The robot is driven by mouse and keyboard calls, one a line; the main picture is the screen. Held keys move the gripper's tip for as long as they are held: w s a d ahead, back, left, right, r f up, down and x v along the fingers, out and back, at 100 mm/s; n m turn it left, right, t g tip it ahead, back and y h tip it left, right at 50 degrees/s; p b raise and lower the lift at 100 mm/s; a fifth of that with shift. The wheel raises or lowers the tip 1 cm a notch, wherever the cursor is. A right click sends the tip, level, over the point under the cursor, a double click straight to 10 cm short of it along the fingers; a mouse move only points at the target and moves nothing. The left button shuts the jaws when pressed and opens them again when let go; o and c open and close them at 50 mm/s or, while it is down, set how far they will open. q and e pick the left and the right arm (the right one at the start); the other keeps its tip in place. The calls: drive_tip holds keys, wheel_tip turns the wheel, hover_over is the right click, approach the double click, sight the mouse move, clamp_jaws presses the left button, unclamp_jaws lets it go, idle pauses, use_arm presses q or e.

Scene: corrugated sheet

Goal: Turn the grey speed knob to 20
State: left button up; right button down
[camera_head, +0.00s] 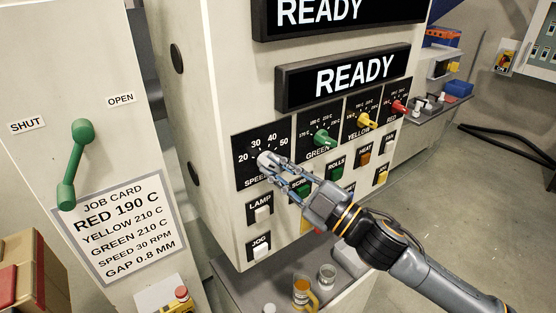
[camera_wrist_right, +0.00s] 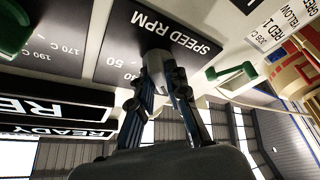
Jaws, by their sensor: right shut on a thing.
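The grey speed knob (camera_head: 266,160) sits on the black SPEED RPM dial (camera_head: 244,144) at the left of the machine's control panel. Scale marks 20, 30, 40 and 50 show around it in the head view. My right gripper (camera_head: 272,171) reaches in from the lower right with its fingers on the knob. In the right wrist view the fingers (camera_wrist_right: 158,84) are closed on both sides of the knob (camera_wrist_right: 155,62). The knob's pointer direction is hard to read, as the fingers partly cover it. My left gripper is not in view.
Green (camera_head: 322,138), yellow (camera_head: 367,121) and red (camera_head: 398,106) knobs sit to the right on the same panel. LAMP (camera_head: 262,214) and JOG (camera_head: 261,251) buttons lie below. A job card (camera_head: 120,228) reads speed 30 RPM. Glass cups (camera_head: 303,291) stand on the ledge below.

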drive_tip(key=shift+r+n+g+p, duration=0.15)
drive_tip(key=shift+n+g+p, duration=0.7)
drive_tip(key=shift+n, duration=0.75)
drive_tip(key=c, duration=1.3)
unclamp_jaws()
drive_tip(key=shift+s+d+f, duration=0.25)
drive_tip(key=shift+d, duration=0.2)
drive_tip(key=v, duration=1.1)
drive_tip(key=shift+s+a, duration=0.1)
